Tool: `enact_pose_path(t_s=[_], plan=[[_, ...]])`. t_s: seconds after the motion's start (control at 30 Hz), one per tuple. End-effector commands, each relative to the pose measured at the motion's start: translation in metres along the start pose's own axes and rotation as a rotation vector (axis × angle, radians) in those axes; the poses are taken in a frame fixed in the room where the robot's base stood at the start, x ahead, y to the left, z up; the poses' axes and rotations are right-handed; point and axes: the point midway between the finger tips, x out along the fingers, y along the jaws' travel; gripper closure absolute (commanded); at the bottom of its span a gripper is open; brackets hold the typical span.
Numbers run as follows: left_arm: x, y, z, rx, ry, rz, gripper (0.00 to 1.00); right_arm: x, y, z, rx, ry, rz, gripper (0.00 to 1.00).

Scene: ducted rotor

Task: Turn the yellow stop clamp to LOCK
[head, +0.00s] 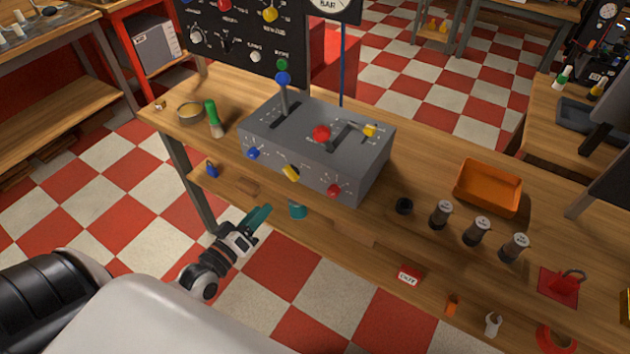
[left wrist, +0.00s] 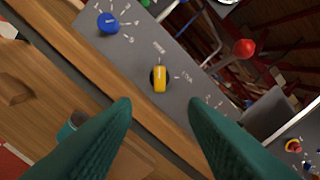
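The yellow stop clamp (head: 291,172) is a small knob on the front face of the grey control box (head: 360,183). In the left wrist view the yellow clamp (left wrist: 160,78) sits on a dark round base with its handle upright in the picture. Small white labels lie above and to the right of it, too small to read surely. My left gripper (head: 260,216) has teal fingers and is in front of the box, below and left of the clamp. In the left wrist view the fingers (left wrist: 158,108) are apart, with nothing between them, and the clamp lies beyond the gap.
A blue knob (head: 253,153) and a red knob (head: 333,190) flank the clamp. A blue-topped lever (head: 283,79) and a red ball knob (head: 321,133) stand on top. A green-handled brush (head: 212,118) is left of the box; an orange tray (head: 488,188) is right.

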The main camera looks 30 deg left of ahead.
Motion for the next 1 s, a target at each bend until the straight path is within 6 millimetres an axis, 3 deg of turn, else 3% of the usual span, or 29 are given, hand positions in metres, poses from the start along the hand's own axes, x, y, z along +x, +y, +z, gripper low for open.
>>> enact_pose_path(t_s=[0.17, 0.3, 0.6, 0.8, 1.0], plan=[[0.017, -0.004, 0.004, -0.007, -0.009, -0.009, 0.6, -0.002, 0.014, 0.003, 0.001, -0.003, 0.017, 0.64], [0.044, -0.004, 0.004, -0.006, -0.01, -0.01, 0.6, -0.005, 0.022, 0.004, 0.0, -0.005, 0.028, 0.64], [0.1, -0.004, 0.003, -0.005, -0.006, -0.007, 0.6, -0.008, 0.014, 0.003, -0.001, -0.003, 0.017, 0.64], [0.117, -0.004, 0.002, -0.004, -0.004, -0.006, 0.6, -0.008, 0.009, 0.002, 0.002, -0.002, 0.011, 0.64], [0.12, -0.003, 0.002, -0.004, -0.003, -0.005, 0.6, -0.008, 0.009, 0.002, 0.002, -0.002, 0.011, 0.64]])
